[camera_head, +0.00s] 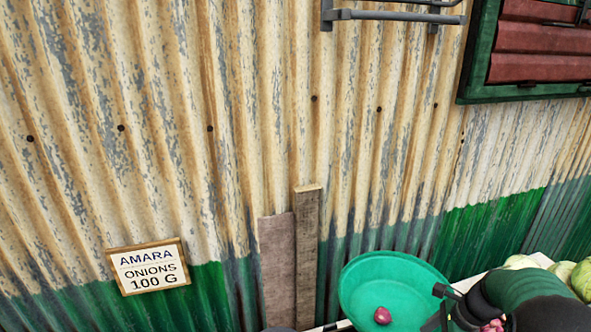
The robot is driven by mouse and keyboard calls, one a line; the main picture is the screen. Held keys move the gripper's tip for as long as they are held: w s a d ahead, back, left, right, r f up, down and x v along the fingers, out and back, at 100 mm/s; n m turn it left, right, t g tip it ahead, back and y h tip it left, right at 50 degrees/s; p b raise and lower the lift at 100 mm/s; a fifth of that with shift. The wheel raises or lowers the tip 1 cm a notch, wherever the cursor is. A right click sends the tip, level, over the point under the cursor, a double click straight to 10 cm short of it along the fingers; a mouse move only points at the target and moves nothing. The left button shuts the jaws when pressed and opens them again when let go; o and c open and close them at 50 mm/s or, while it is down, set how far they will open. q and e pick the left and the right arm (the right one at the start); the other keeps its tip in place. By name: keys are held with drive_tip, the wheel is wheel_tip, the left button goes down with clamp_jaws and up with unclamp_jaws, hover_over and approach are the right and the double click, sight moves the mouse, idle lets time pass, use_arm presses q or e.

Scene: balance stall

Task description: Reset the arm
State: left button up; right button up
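My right gripper (436,305) is at the lower right, by the right rim of a green basin (365,275). Its dark fingers look spread apart, with nothing visible between them; its lower part is cut off by the frame. My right arm comes in from the lower right corner. One red onion (382,316) lies in the basin, apart from the gripper. My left gripper is not in view.
Red onions (493,325) and pale green cabbages (562,271) lie at the lower right. A sign (150,267) reads "AMARA ONIONS 100 G". Two wooden boards (307,250) stand against the corrugated wall (200,150). A metal bracket (395,15) and green-framed shutter (530,50) are above.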

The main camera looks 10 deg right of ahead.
drive_tip(key=s+a+f+n+h, duration=0.15)
drive_tip(key=s+a+n, duration=0.25)
drive_tip(key=a+n, duration=0.65)
drive_tip(key=s+a+n+h, duration=0.2)
drive_tip(key=s+a+n, duration=0.1)
drive_tip(key=a+n, duration=0.75)
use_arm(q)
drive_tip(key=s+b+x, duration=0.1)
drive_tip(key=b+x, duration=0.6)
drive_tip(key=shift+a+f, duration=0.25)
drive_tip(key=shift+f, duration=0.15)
use_arm(e)
wheel_tip(320, 180, down, 8)
drive_tip(key=s+a+n, duration=0.1)
drive_tip(key=n, duration=0.2)
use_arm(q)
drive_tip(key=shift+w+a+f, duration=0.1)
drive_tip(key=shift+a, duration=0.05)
use_arm(e)
drive_tip(key=shift+w+a, duration=0.15)
drive_tip(key=shift+a, duration=0.05)
